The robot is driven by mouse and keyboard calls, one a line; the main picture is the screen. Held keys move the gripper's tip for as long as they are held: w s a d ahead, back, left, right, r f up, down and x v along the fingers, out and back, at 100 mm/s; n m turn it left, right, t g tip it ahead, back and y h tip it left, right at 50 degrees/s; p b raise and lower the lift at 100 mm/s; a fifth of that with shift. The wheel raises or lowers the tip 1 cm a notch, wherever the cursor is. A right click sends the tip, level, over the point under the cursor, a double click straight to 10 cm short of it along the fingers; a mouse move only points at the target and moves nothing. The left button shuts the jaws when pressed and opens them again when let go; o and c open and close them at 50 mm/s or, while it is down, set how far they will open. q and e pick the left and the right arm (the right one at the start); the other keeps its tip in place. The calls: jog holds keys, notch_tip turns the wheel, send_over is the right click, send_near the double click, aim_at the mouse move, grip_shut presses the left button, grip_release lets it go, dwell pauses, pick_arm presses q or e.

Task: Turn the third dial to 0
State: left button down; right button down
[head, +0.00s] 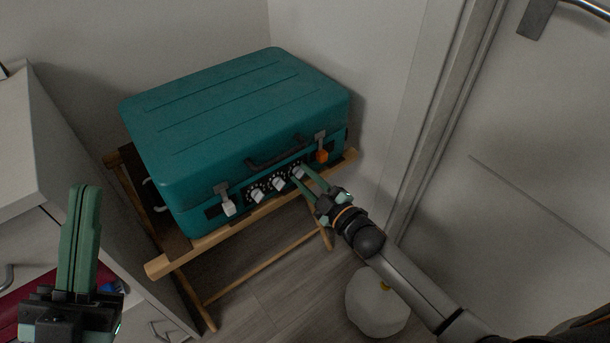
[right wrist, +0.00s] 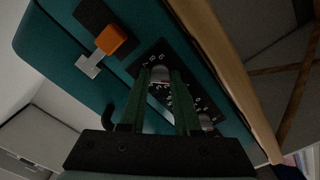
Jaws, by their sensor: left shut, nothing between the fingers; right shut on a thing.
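A teal suitcase (head: 235,100) lies closed on a wooden rack, with a row of three pale dials on its front. The first dial (head: 257,194) and second dial (head: 279,184) are left of the third dial (head: 298,172). My right gripper (head: 302,176) is shut on the third dial, which shows between its fingertips in the right wrist view (right wrist: 159,75). The fingers partly hide its scale, so I cannot read its setting. My left gripper (head: 85,190) is shut and empty at the lower left, away from the suitcase.
A grey latch (head: 228,207) is left of the dials; an orange-marked latch (head: 321,155) is right of them. A dark handle (head: 275,155) sits above. The wooden rack (head: 215,238) stands below. White drawers (head: 30,150) are at left, a door (head: 530,140) at right.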

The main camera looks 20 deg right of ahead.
dwell(0.5)
jog(key=c, duration=0.6)
grip_release()
pick_arm(q)
jog(key=shift+r, duration=0.1)
jog(key=w+f+n+y+p, duration=0.3)
jog(key=w+f+n+y, duration=0.1)
jog(key=y, duration=0.1)
jog(key=shift+w+a+f+y, duration=0.2)
jog(key=shift+w+a+y, duration=0.1)
jog(key=shift+a+y, duration=0.15)
pick_arm(e)
jog(key=shift+v, duration=6.25)
